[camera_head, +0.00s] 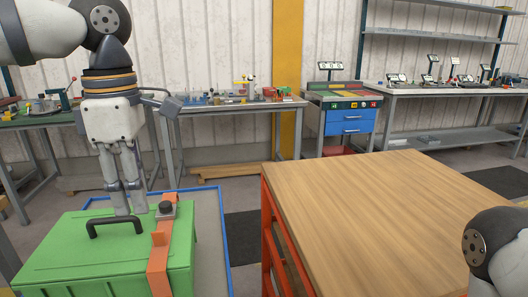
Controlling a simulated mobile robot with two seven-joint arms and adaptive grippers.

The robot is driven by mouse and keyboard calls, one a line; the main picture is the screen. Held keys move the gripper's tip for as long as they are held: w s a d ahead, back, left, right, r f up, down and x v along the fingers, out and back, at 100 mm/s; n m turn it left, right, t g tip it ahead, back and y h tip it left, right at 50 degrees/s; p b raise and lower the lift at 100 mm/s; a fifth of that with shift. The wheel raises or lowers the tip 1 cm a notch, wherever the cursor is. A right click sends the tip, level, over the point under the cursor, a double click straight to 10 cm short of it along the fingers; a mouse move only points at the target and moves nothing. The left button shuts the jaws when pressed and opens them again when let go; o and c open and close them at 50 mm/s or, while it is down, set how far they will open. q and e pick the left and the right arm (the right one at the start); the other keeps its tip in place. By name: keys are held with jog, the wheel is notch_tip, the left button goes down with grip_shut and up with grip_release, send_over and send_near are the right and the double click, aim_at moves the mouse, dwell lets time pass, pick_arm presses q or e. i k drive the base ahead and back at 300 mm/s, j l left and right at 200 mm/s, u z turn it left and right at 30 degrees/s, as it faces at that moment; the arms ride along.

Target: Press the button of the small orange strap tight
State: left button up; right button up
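A green box (70,249) with a black handle (115,221) stands at the lower left. An orange strap (160,262) runs over its lid and down its front. A dark round button (166,208) sits on the strap, on top of the box. My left gripper (130,213) points down just left of the button, with its fingertips close by the far side of the handle. Its two fingers look together, with nothing seen between them. Whether the tips touch the lid or handle is unclear. My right gripper is out of view; only part of that arm shows at lower right.
The box rests on a grey surface with a blue rim (222,235). A wooden-topped table (390,205) with an orange frame stands to the right, its top bare. Workbenches with small parts (230,106) and a blue drawer cabinet (350,122) line the back wall.

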aim_at(166, 206)
jog(key=k, duration=1.35)
